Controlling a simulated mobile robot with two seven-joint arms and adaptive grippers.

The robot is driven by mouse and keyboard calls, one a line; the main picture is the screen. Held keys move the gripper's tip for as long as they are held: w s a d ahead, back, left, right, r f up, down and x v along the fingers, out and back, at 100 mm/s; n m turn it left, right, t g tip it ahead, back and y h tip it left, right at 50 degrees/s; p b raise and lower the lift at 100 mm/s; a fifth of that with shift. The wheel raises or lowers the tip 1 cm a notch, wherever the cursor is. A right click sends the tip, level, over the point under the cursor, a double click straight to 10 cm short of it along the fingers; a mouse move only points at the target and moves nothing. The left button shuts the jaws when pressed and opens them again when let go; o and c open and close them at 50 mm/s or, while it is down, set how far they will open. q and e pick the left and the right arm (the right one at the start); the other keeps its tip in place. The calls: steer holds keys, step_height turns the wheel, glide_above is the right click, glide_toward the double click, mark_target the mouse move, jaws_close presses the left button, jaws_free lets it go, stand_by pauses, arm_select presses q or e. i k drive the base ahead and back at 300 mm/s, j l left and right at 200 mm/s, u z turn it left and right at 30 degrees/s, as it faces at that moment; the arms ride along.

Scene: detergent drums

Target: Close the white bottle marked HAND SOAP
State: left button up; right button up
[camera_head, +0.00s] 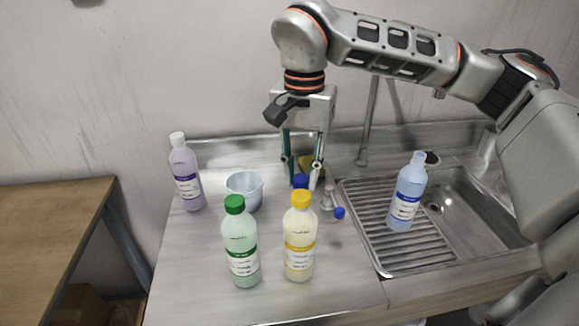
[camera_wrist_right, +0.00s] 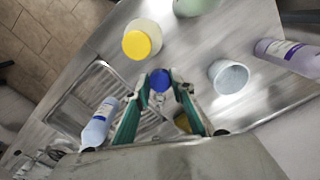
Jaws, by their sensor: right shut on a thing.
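My right gripper (camera_head: 302,176) points down at the back of the counter. Its fingers are closed around a blue cap (camera_head: 300,181), which also shows between the fingertips in the right wrist view (camera_wrist_right: 159,80). That cream bottle has a yellow label and stands upright, apart from the gripper. The label lettering is too small to read, so I cannot tell which bottle is marked HAND SOAP. My left gripper is not in view.
A green bottle (camera_head: 240,245) stands front left of the gripper, a purple bottle (camera_head: 186,178) far left. A pale cup (camera_head: 244,188) stands between. A pale blue bottle (camera_head: 408,195) stands on the ribbed drainer beside the sink (camera_head: 470,215). A small blue piece (camera_head: 340,213) is right of the yellow-capped bottle.

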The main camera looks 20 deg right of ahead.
mark_target(413, 179)
steer(key=k+l+z, duration=0.2)
steer(key=l, duration=0.35)
steer(key=k+l+z, duration=0.2)
steer(key=l, duration=0.4)
steer(key=k+l+z, duration=0.2)
steer(key=l, duration=0.45)
steer(key=k+l+z, duration=0.2)
steer(key=l, duration=0.45)
steer(key=l+z, duration=0.2)
steer(key=l, duration=0.45)
